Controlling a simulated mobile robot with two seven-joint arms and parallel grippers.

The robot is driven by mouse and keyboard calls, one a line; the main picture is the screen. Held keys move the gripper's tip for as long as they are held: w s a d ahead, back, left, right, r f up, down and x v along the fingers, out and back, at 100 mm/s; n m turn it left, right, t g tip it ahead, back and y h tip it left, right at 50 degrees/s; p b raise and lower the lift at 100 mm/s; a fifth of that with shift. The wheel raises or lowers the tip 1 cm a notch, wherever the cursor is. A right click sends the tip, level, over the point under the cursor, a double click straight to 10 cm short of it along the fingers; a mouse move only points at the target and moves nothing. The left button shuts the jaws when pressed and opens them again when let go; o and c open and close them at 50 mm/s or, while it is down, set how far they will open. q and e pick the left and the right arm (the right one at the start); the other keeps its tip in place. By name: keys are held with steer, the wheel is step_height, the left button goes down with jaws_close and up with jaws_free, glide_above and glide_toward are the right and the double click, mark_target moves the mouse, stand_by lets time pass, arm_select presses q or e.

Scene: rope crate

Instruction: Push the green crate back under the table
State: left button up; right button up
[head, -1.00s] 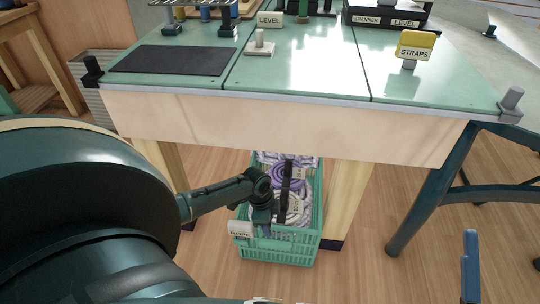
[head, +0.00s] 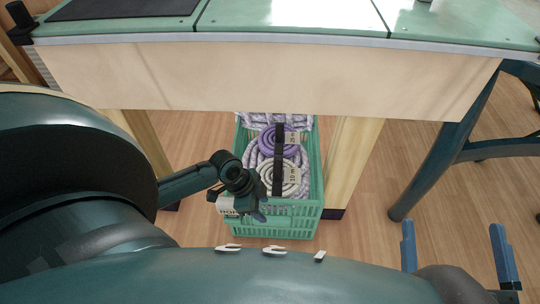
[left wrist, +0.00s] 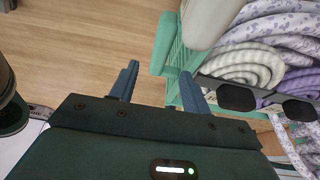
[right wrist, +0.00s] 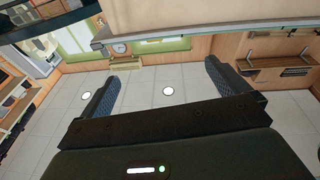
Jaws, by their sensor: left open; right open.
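The green crate (head: 290,226) stands on the floor between the table's wooden legs. Its back part is hidden below the table (head: 260,75) and its front part sticks out. Coiled ropes, purple and white, lie in it under a dark strap. My left gripper (head: 252,208) is at the crate's front left corner, partly covering a pale label. In the left wrist view the open jaws (left wrist: 159,80) are close to the crate's rim (left wrist: 166,45); I cannot tell whether they touch. My right gripper (head: 455,240) is open and empty, well right of the crate.
A pale table leg (head: 352,160) stands close to the crate's right side, another (head: 145,145) further off on the left. A dark green stand leg (head: 435,165) is at the right. Wooden floor (head: 385,160) is clear between them.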

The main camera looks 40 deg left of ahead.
arm_select(q)
steer(key=b+x, duration=0.2)
steer(key=x, duration=0.4)
steer(key=shift+f+b, duration=0.2)
steer(key=shift+b, duration=0.15)
steer(key=shift+w+d+f, duration=0.1)
steer(key=shift+f, duration=0.2)
arm_select(e)
steer(key=r+n+t+y, duration=0.1)
steer(key=w+r+n+y, duration=0.1)
steer(key=r, duration=0.1)
steer(key=shift+d+r+t, duration=0.1)
steer(key=shift+t, duration=0.3)
arm_select(q)
steer(key=shift+c, duration=0.6)
jaws_close()
